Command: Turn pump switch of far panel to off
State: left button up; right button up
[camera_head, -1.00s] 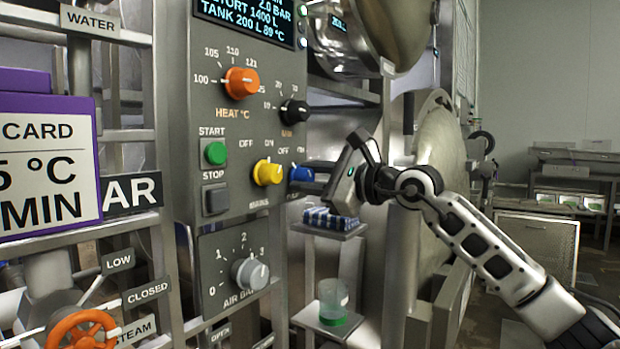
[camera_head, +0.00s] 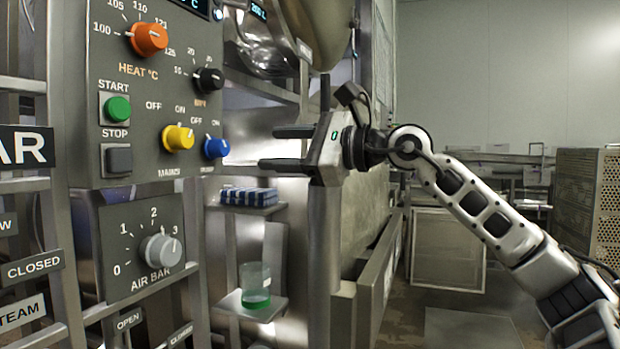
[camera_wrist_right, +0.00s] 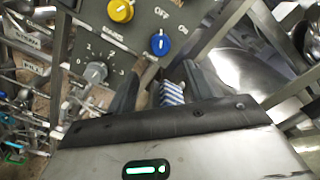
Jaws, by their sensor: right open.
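The blue switch knob (camera_head: 216,147) is on the grey panel (camera_head: 136,85), right of the yellow MAINS knob (camera_head: 178,138). Its own label is too small to read. In the wrist view the blue knob (camera_wrist_right: 159,42) has a white mark that appears to point toward the word OFF. My right gripper (camera_head: 268,148) is open and empty, to the right of the blue knob and apart from it. In the wrist view its fingers (camera_wrist_right: 157,88) point toward the knob with a gap between. My left gripper does not show.
A small shelf with blue-and-white striped items (camera_head: 249,197) is below the gripper. A lower shelf holds a clear beaker with green at its base (camera_head: 255,286). The orange HEAT knob (camera_head: 149,39), black knob (camera_head: 209,80) and grey AIR BAR knob (camera_head: 160,250) are nearby.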

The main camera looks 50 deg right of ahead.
pick_arm(q)
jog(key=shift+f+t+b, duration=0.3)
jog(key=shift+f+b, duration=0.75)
jog(key=shift+b, duration=0.7)
pick_arm(e)
jog(key=shift+v, duration=2.4)
